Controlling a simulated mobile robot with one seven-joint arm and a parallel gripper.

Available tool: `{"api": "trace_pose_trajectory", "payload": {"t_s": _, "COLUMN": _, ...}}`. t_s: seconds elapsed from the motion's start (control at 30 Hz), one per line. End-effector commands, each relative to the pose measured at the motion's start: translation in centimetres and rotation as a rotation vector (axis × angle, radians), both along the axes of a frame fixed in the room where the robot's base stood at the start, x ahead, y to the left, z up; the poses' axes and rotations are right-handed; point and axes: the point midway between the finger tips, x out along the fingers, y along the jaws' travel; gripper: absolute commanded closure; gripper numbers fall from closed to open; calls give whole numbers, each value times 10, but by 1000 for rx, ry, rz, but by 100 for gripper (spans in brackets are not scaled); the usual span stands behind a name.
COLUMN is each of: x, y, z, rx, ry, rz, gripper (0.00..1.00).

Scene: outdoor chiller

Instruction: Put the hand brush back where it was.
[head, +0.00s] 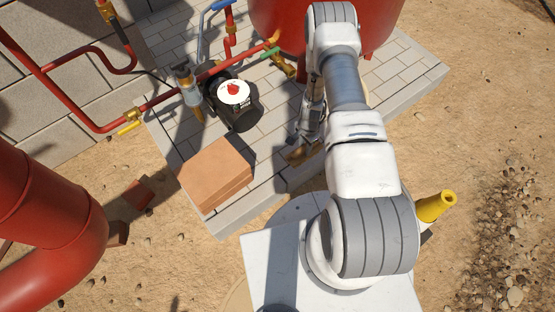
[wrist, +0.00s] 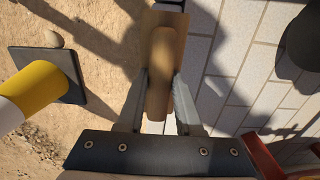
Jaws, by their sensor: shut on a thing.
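The hand brush (wrist: 162,62) has a long tan wooden handle and a broader brown head towards the top of the wrist view. My gripper (wrist: 160,90) is shut on its handle, with one finger on each side. In the head view the brush (head: 304,154) is a small brown shape below my gripper (head: 306,137), near the front edge of the paved slab. My arm hides part of this area. I cannot tell from these views whether the brush touches the slab.
A tan block (head: 215,173) sits on the slab's front-left edge (head: 262,205). Behind it stands a black pump (head: 237,108) with red pipes (head: 165,98). A red tank (head: 275,22) rises at the back. A yellow post (head: 435,206) stands on the sand at right.

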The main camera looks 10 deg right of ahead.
Motion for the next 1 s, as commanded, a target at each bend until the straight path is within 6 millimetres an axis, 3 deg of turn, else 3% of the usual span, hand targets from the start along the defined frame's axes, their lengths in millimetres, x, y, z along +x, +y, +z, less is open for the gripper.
{"api": "trace_pose_trajectory", "payload": {"t_s": 0.3, "x": 37, "y": 62, "z": -48, "rx": 0, "ry": 0, "rz": 8, "gripper": 100}}
{"api": "trace_pose_trajectory", "payload": {"t_s": 0.5, "x": 53, "y": 87, "z": -63, "rx": 0, "ry": -1, "rz": 6, "gripper": 100}}
{"api": "trace_pose_trajectory", "payload": {"t_s": 0.67, "x": 55, "y": 91, "z": -68, "rx": 1, "ry": 1, "rz": 4, "gripper": 100}}
{"api": "trace_pose_trajectory", "payload": {"t_s": 0.9, "x": 55, "y": 91, "z": -103, "rx": 1, "ry": 2, "rz": 3, "gripper": 100}}
{"api": "trace_pose_trajectory", "payload": {"t_s": 1.0, "x": 55, "y": 91, "z": -105, "rx": 1, "ry": 0, "rz": 3, "gripper": 100}}
